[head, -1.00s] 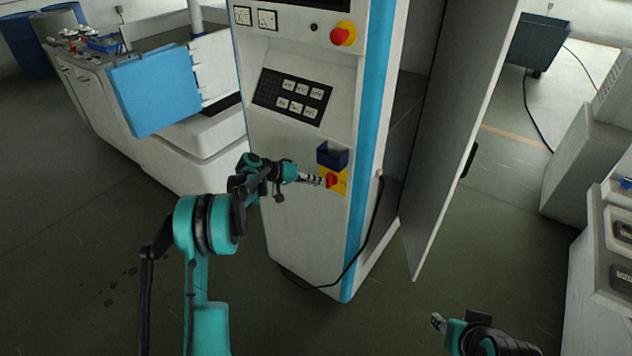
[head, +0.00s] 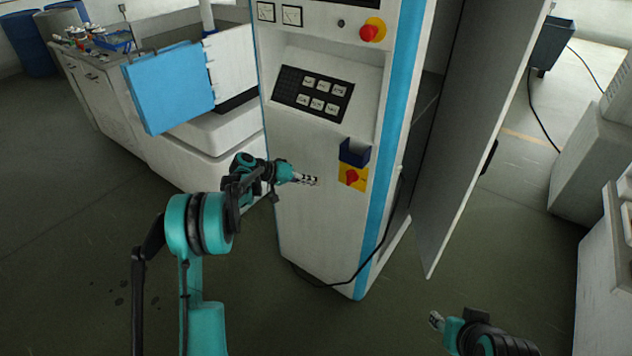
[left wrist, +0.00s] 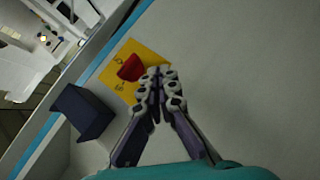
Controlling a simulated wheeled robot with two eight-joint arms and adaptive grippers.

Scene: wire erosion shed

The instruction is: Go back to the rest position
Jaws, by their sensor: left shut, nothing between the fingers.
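My left gripper (head: 310,180) is shut and empty in front of the white control cabinet (head: 320,235), left of the red rotary switch. The red switch (head: 352,177) sits on a yellow plate below a dark blue box (head: 354,152). In the left wrist view, the shut fingers (left wrist: 158,78) show in front of the cabinet face, with the red switch (left wrist: 131,68) just left of their tips. My right gripper (head: 436,320) is low at the bottom right, away from everything; its fingers are too small to tell open from shut.
The cabinet door (head: 475,150) stands open to the right. A black cable (head: 345,280) hangs along the cabinet's side to the floor. A machine with a blue panel (head: 168,88) stands at the left. The floor between the arms is clear.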

